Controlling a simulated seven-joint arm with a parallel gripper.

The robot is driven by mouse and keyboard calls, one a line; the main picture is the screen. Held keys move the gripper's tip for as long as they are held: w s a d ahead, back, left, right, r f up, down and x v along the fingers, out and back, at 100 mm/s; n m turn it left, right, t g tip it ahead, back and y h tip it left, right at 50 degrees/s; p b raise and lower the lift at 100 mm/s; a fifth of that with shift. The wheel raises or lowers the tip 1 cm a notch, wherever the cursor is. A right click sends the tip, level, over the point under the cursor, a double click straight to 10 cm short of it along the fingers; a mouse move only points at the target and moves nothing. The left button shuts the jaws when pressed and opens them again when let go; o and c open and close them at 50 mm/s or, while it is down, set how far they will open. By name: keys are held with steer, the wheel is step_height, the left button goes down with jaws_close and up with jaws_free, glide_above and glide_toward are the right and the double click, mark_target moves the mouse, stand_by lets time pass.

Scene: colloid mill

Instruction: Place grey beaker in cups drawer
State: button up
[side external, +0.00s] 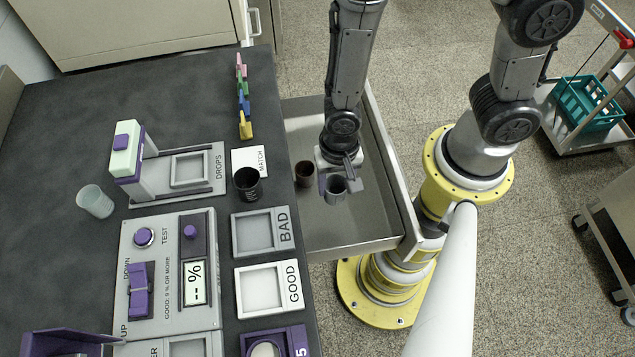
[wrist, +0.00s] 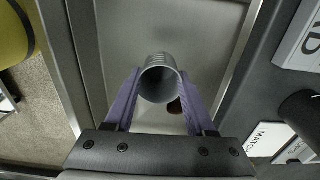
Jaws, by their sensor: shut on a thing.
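The grey beaker (side external: 336,190) is held upright between the purple fingers of my gripper (side external: 338,182), which is shut on it. In the wrist view the beaker (wrist: 160,78) shows its open, empty-looking mouth between the two fingers (wrist: 160,98). The open metal drawer (side external: 350,228) lies under my gripper, and its bare floor also shows in the wrist view (wrist: 196,35). The beaker is over the drawer; its height above the floor is hard to tell. A dark brown cup (side external: 304,174) stands in the drawer, just left of my gripper, and is mostly hidden in the wrist view.
A black cup (side external: 247,184) stands on the dark counter (side external: 70,140) near the drawer. A translucent cup (side external: 95,202) is farther left. BAD (side external: 262,231) and GOOD (side external: 268,287) trays line the counter edge. The drawer's front part is clear.

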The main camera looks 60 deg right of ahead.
step_height(320, 180, down, 10)
steer(key=shift+r, duration=0.1)
stand_by(0.4)
steer(key=o, duration=1.3)
